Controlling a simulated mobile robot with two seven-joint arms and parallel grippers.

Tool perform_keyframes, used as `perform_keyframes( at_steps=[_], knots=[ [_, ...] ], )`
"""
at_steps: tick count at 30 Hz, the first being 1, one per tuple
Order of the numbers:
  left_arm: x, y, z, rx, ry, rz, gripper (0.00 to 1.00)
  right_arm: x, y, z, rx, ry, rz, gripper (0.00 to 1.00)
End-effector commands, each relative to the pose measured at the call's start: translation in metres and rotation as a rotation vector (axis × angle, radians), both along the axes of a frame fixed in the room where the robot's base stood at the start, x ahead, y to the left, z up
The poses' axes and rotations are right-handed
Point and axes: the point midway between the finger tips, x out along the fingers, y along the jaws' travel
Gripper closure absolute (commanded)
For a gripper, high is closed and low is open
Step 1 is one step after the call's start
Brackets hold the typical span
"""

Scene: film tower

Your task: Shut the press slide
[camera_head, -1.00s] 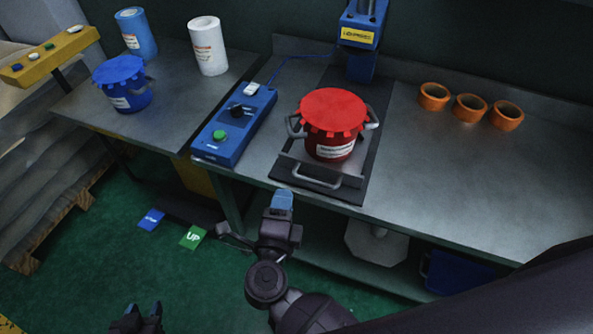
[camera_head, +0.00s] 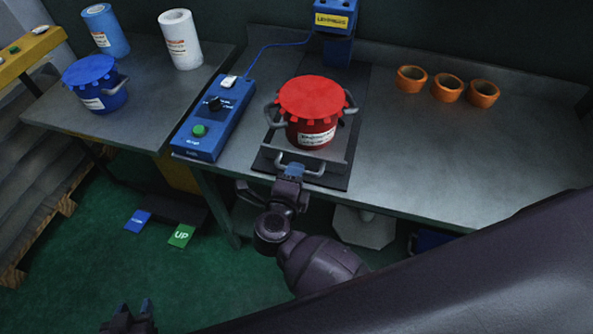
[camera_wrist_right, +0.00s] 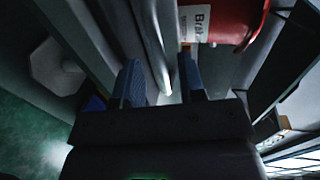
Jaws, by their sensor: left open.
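The press slide (camera_head: 334,158) is a grey plate on a dark base on the bench, with a metal handle (camera_head: 301,171) at its front edge. A red can (camera_head: 311,105) with side handles stands upright on it. My right gripper (camera_head: 294,169) is at the handle. In the right wrist view its blue fingertips (camera_wrist_right: 161,83) stand apart, with the handle bar (camera_wrist_right: 152,45) running between them; I cannot tell whether they touch it. My left gripper (camera_head: 134,308) is open and empty, low over the floor at the bottom left.
The blue press (camera_head: 334,20) stands behind the can. A blue control box (camera_head: 211,125) with a green button lies left of the slide. Three orange rings (camera_head: 447,88) sit at the right. A blue can (camera_head: 97,85) stands on the left table.

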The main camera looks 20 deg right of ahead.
Motion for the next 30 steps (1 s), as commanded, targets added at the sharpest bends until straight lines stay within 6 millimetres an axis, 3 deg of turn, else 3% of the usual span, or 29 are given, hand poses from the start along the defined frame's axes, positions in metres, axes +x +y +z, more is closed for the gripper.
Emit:
perform_keyframes(
  at_steps=[6, 15, 23, 30],
  knots=[
    [-0.002, 0.0005, -0.0014, 0.001, 0.004, 0.001, 0.57, 0.012, -0.0081, -0.0031, 0.0, 0.0, 0.0, 0.63],
    [-0.0034, 0.0008, -0.0021, 0.001, 0.007, 0.001, 0.57, 0.0133, -0.0091, -0.0033, 0.0, 0.0, 0.0, 0.63],
    [-0.0033, 0.0008, -0.0023, 0.001, 0.007, 0.001, 0.57, 0.0132, -0.009, -0.0033, 0.0, 0.0, 0.0, 1.0],
    [-0.0022, 0.0007, -0.0019, 0.002, 0.005, 0.001, 0.57, 0.0135, -0.0092, -0.0035, 0.0, 0.0, 0.0, 1.0]
  ],
)
